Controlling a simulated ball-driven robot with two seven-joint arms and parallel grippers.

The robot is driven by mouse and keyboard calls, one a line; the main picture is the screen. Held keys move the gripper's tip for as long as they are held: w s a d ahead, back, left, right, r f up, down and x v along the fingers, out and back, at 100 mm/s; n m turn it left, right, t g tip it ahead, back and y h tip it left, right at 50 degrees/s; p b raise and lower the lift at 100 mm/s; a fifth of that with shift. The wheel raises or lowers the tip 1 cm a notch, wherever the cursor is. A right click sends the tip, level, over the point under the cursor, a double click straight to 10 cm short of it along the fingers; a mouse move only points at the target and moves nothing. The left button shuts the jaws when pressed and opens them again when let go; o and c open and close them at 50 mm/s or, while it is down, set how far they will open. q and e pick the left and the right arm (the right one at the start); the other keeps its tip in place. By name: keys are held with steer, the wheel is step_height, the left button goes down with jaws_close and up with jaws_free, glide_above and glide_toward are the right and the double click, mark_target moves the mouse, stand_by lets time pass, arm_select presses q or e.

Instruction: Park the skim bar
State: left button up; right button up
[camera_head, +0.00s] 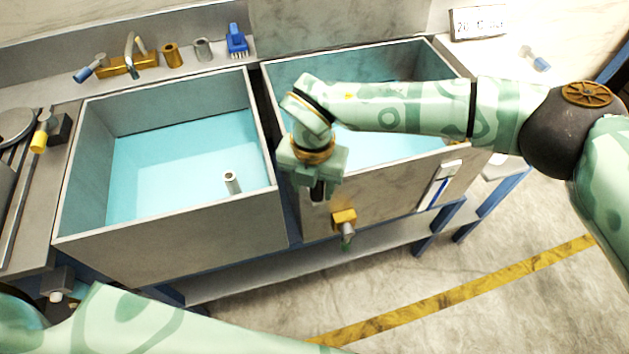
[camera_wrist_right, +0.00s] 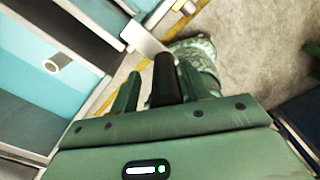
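My right gripper (camera_head: 316,186) points down at the front corner of the right tank, beside the gap between the two tanks. In the right wrist view, a black handle-like piece (camera_wrist_right: 165,78) stands between the two green fingers. A gap shows on its left side, and I cannot tell whether the fingers touch it. In the head view a dark piece sits under the gripper.
The left tank (camera_head: 165,232) holds turquoise liquid and a short white pipe (camera_head: 231,182). The right tank (camera_head: 400,190) has a yellow-mounted valve (camera_head: 345,222) on its front. A blue brush (camera_head: 237,40) and a tap (camera_head: 132,58) stand behind. Floor is clear in front.

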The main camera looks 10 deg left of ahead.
steer(key=shift+d, duration=0.1)
steer(key=shift+w+r, duration=0.1)
steer(key=shift+r, duration=0.05)
step_height(320, 180, up, 16)
steer(key=p, duration=0.1)
steer(key=shift+p, duration=0.35)
